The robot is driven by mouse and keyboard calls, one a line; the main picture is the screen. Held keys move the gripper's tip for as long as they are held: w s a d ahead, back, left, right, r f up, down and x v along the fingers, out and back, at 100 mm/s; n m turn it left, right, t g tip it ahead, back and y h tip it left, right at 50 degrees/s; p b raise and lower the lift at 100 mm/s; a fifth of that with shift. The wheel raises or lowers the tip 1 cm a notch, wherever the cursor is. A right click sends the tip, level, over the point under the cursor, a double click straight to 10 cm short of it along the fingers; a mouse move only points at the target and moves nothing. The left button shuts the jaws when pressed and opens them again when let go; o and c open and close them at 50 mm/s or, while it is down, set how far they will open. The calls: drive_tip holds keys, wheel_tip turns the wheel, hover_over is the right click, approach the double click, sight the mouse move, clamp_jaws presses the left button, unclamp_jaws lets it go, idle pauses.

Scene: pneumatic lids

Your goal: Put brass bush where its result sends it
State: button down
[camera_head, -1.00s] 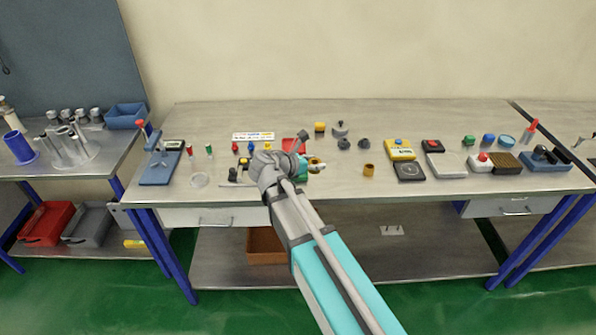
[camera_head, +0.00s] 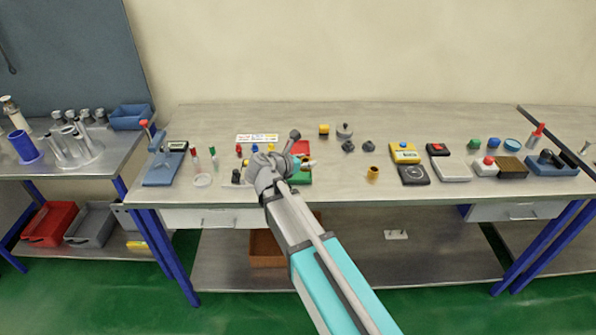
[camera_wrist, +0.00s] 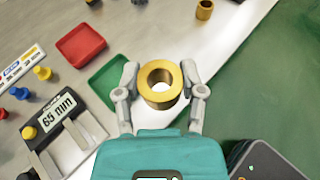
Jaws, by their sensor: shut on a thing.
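My gripper (camera_wrist: 160,80) is shut on a brass bush (camera_wrist: 159,98), a gold ring with its hole facing the wrist camera. In the wrist view the bush appears just right of the green tray (camera_wrist: 104,84), near the bench's front edge; its height above the bench is unclear. The red tray (camera_wrist: 80,45) lies beyond the green one. In the head view my gripper (camera_head: 298,162) is over the bench beside the red tray (camera_head: 300,147) and green tray (camera_head: 305,179); the held bush is not clear there. A device reading "65 mm" (camera_wrist: 55,108) is left of the bush.
Another brass-coloured bush (camera_head: 373,173) stands to the right on the bench. A label strip (camera_head: 257,138) with red, blue and yellow knobs is behind my gripper. A yellow device (camera_head: 404,153) stands farther right.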

drive_tip(key=w+f+b, duration=0.2)
drive_tip(key=w, duration=0.1)
drive_tip(key=w+a+f+b, duration=0.1)
drive_tip(key=w+f+b, duration=0.1)
drive_tip(key=w+f, duration=0.1)
drive_tip(key=w+f+b, duration=0.2)
drive_tip(key=w+b, duration=0.1)
drive_tip(key=w, duration=0.1)
drive_tip(key=shift+a+f, duration=0.35)
drive_tip(key=shift+a, duration=0.05)
drive_tip(key=shift+w+a+f+b, duration=0.1)
drive_tip(key=shift+w+f+b, duration=0.4)
drive_tip(key=shift+f+b, duration=0.2)
drive_tip(key=shift+s+f+b, duration=0.1)
drive_tip(key=shift+f+b, duration=1.2)
drive_tip(key=shift+b, duration=0.1)
